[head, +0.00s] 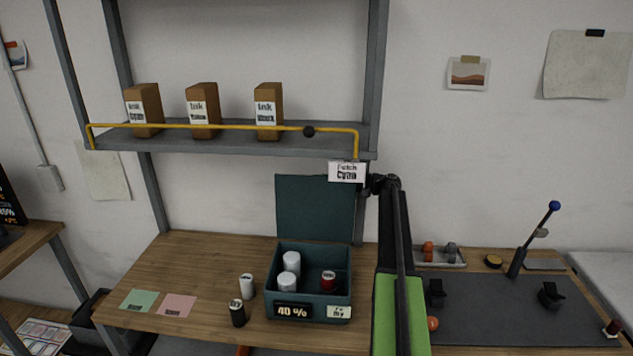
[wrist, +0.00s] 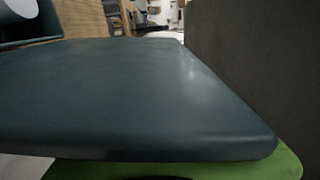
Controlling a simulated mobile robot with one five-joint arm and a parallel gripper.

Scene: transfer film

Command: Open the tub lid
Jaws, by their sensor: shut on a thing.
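The dark teal tub (head: 272,285) stands on the wooden bench with its top open. Its lid (head: 312,208) stands upright at the back edge; it also fills much of the wrist view (wrist: 130,90). My gripper (head: 371,185) is at the lid's upper right side in the head view, its fingertips mostly hidden. In the wrist view a green part of my gripper (wrist: 286,163) shows under the lid's near edge, and my gripper is shut on the lid. Two white film cans (head: 291,262) and a dark red can (head: 328,281) stand inside the tub.
A shelf (head: 240,143) with three brown ink boxes and a yellow rail (head: 220,126) hangs above; a "Fetch Cyan" card (head: 347,172) is close to my gripper. A white can (head: 246,286) and a black can (head: 237,312) stand left of the tub. A dark mat (head: 480,310) lies right.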

